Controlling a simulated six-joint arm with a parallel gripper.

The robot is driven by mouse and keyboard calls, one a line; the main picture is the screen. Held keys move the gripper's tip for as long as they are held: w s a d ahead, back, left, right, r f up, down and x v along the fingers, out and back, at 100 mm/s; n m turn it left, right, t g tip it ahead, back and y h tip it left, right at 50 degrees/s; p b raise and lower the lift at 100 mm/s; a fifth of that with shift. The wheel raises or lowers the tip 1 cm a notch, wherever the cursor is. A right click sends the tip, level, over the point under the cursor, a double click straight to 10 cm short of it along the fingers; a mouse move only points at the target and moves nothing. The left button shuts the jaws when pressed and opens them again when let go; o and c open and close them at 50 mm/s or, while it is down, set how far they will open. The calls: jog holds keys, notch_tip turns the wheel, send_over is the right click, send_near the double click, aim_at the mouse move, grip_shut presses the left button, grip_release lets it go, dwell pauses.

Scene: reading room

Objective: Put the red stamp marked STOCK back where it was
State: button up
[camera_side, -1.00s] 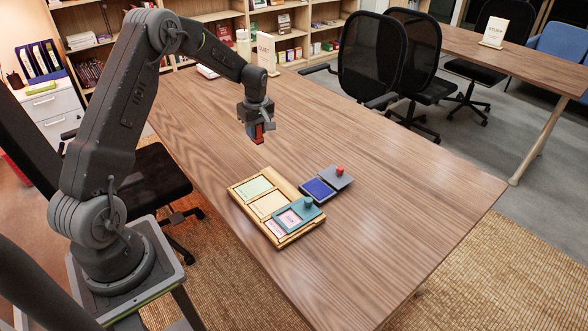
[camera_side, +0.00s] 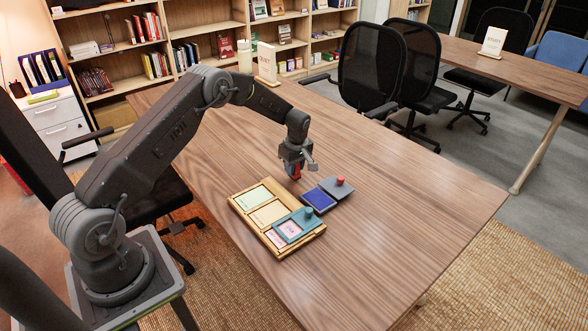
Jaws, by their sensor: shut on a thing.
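My gripper (camera_side: 296,167) is shut on a small red stamp (camera_side: 296,176), mostly hidden between the fingers. The mark on the stamp cannot be read. The stamp hangs just behind and left of an open ink pad (camera_side: 318,200), close to the far right corner of a wooden tray (camera_side: 250,228); I cannot tell whether it touches the table. The ink pad is blue, and its grey lid (camera_side: 335,192) with a red knob lies on its right side. The tray holds a green card (camera_side: 253,196), a cream card (camera_side: 269,213) and a teal frame (camera_side: 297,223) with a knob.
The tray and pad sit on a long wooden table (camera_side: 400,205). A small sign (camera_side: 267,62) stands at the far end. Black chairs (camera_side: 375,70) line the far side, and another chair (camera_side: 150,188) stands near my base.

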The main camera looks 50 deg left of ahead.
jog(key=shift+f, duration=0.6)
jog(key=shift+f, duration=0.1)
jog(key=o, duration=0.8)
